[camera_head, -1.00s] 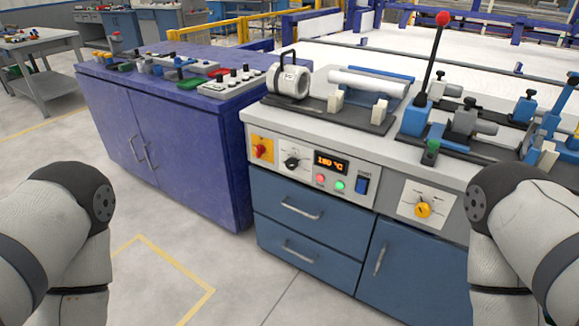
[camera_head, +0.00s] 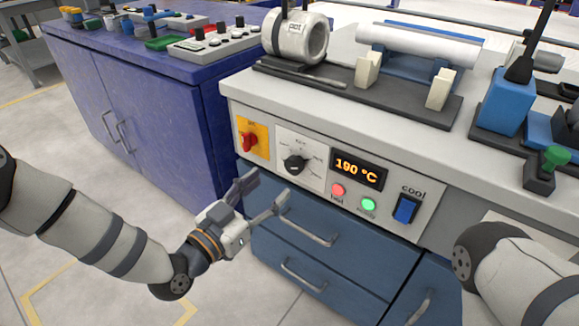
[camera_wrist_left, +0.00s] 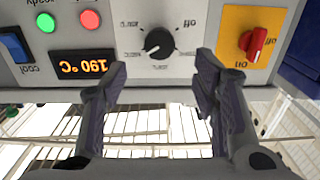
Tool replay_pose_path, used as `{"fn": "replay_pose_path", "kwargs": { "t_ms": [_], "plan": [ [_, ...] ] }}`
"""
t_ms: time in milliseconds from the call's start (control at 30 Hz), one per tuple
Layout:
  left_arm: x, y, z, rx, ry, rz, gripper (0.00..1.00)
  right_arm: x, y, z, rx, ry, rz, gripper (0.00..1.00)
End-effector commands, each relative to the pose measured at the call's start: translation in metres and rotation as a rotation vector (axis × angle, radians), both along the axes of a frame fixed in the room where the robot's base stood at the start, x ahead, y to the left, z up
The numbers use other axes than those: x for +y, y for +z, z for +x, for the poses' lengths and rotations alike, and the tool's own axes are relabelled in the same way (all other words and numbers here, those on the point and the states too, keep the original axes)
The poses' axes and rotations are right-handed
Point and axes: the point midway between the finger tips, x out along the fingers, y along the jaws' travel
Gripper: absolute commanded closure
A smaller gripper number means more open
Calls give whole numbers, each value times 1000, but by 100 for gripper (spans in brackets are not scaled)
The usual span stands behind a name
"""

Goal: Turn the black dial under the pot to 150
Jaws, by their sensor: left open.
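The black dial (camera_head: 294,164) sits on a white scale plate on the front panel, below and slightly left of the white pot (camera_head: 297,38). The display (camera_head: 358,170) right of the dial reads 190 °C. My left gripper (camera_head: 266,187) is open and empty, just in front of and below the dial, apart from it. In the left wrist view, which is upside down, the dial (camera_wrist_left: 159,43) lies between and beyond the two open fingers (camera_wrist_left: 162,75). Only a link of my right arm shows at the lower right; its gripper is out of view.
A red switch on a yellow plate (camera_head: 250,138) is left of the dial. Red (camera_head: 337,189) and green (camera_head: 369,204) buttons and a blue cool switch (camera_head: 405,208) are to the right. Drawer handles (camera_head: 309,232) stick out below. A purple cabinet (camera_head: 150,110) stands at left.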

Motion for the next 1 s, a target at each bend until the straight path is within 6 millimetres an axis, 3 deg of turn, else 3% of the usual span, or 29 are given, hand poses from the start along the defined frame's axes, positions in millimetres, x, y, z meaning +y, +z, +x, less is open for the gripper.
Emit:
{"fn": "replay_pose_path", "kwargs": {
  "t_ms": [100, 300, 667, 900, 1000],
  "plan": [
    [-19, -2, 25, 0, -1, 0, 46, 0, -4, -2, 6, 0, 0, 60],
    [-42, -3, 55, 5, -1, 0, 46, 0, -9, -4, 12, 0, 0, 60],
    [-48, -2, 65, 8, 0, 1, 46, 0, -10, -4, 13, 0, 0, 60],
    [-48, -2, 65, 8, 0, 1, 94, 0, -10, -4, 13, 0, 0, 60],
    [-48, -2, 65, 8, 1, 1, 94, 0, -10, -4, 13, 0, 0, 60]
  ]
}}
